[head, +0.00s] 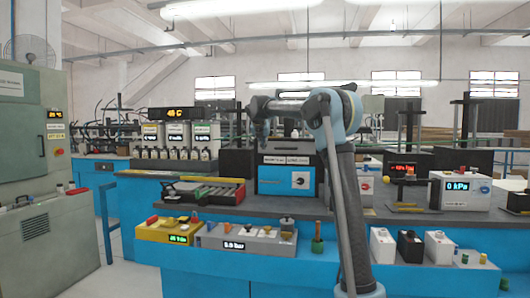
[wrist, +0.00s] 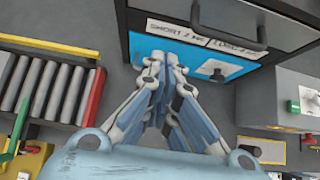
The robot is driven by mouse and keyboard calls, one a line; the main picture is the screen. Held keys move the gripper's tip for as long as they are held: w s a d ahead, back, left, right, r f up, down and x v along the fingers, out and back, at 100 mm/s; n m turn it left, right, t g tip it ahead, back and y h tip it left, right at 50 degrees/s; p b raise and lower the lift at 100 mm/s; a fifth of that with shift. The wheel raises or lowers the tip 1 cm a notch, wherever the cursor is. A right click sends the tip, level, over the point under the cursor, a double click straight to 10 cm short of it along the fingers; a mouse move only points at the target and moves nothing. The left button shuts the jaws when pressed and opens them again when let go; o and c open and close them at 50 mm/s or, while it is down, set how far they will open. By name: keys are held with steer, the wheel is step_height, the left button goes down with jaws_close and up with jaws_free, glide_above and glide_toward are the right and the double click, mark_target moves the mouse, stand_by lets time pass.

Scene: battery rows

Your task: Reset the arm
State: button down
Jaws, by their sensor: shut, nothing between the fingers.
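My arm rises at the right of centre in the head view and bends left at its top. My gripper shows in the wrist view (wrist: 165,62), with its fingers together and nothing between them. It points toward the blue lower front of a black cabinet (wrist: 210,62) with labels reading "SHORT" and "LONG". The cabinet also shows in the head view (head: 285,178), on the grey bench behind my arm. Whether the fingertips touch the cabinet front I cannot tell. In the head view the gripper itself is hard to make out.
In the head view, a yellow box (head: 170,231) and a grey box (head: 245,238) stand on the lower blue ledge. Small battery-like boxes (head: 410,245) and a white gauge box (head: 458,190) stand right.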

steer(key=s+d+f+m+g, duration=0.1)
steer(key=s+d+f+m, duration=0.3)
steer(key=s+d+m, duration=0.45)
steer(key=s+d+f+m+g, duration=0.1)
steer(key=s+d+f+m, duration=0.3)
steer(key=s, duration=0.7)
steer(key=s+d+f+m+g, duration=0.2)
steer(key=s+d+f+m, duration=0.25)
steer(key=s+d, duration=0.45)
steer(key=s+d+f+m+g, duration=0.1)
steer(key=s+d+f+m, duration=0.1)
steer(key=s+f+m, duration=0.6)
steer(key=s+d+f+m+g+y, duration=0.1)
steer(key=s+f+m, duration=0.8)
steer(key=s+f, duration=1.1)
steer(key=s+d+g, duration=0.1)
steer(key=s, duration=0.5)
steer(key=shift+s+d+f+y, duration=0.15)
steer(key=shift+s+d+y, duration=0.05)
steer(key=shift+y, duration=0.1)
